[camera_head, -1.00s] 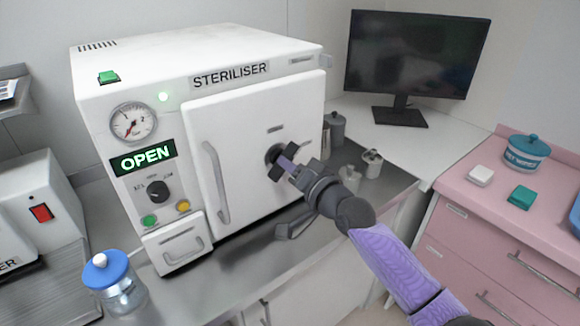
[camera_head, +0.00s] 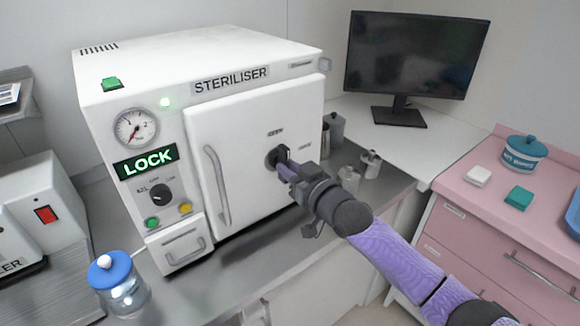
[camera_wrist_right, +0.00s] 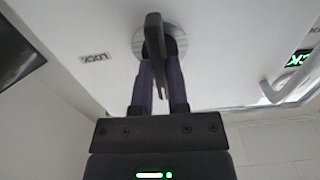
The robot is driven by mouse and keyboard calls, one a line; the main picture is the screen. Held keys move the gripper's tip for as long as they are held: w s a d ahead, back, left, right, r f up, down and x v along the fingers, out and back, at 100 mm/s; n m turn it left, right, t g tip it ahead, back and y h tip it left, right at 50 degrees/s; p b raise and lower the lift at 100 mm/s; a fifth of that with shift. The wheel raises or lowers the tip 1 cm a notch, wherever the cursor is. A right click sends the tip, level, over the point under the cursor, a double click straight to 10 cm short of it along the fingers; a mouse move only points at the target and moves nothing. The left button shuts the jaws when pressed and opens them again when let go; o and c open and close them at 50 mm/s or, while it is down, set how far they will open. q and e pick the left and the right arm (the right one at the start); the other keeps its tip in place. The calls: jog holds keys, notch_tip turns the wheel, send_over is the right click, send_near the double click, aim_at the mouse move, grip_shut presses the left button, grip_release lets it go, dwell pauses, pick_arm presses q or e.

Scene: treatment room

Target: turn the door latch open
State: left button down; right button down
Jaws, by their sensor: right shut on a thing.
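The door latch (camera_head: 281,154) is a dark handle on a round grey plate on the white steriliser door (camera_head: 235,125). My right gripper (camera_head: 288,170) is shut on it, its purple fingers reaching in from the lower right. In the right wrist view, the latch bar (camera_wrist_right: 153,45) runs between the two fingers (camera_wrist_right: 158,80), in front of its round plate. The display (camera_head: 146,161) reads LOCK in green. The door looks closed. My fingers and wrist hide part of the latch in the head view. My left gripper is out of view.
A vertical door handle (camera_head: 217,185) is left of the latch. A blue-lidded jar (camera_head: 118,283) stands at the front left. The steel counter (camera_head: 250,262) in front is mostly clear.

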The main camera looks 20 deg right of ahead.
jog(key=shift+f+n, duration=0.1)
jog(key=shift+n, duration=0.2)
dwell(0.4)
jog(key=c, duration=0.6)
grip_release()
jog(key=shift+s, duration=0.1)
jog(key=p+v, duration=0.2)
jog(key=v, duration=0.7)
jog(key=shift+s+d, duration=0.15)
jog(key=shift+s, duration=0.15)
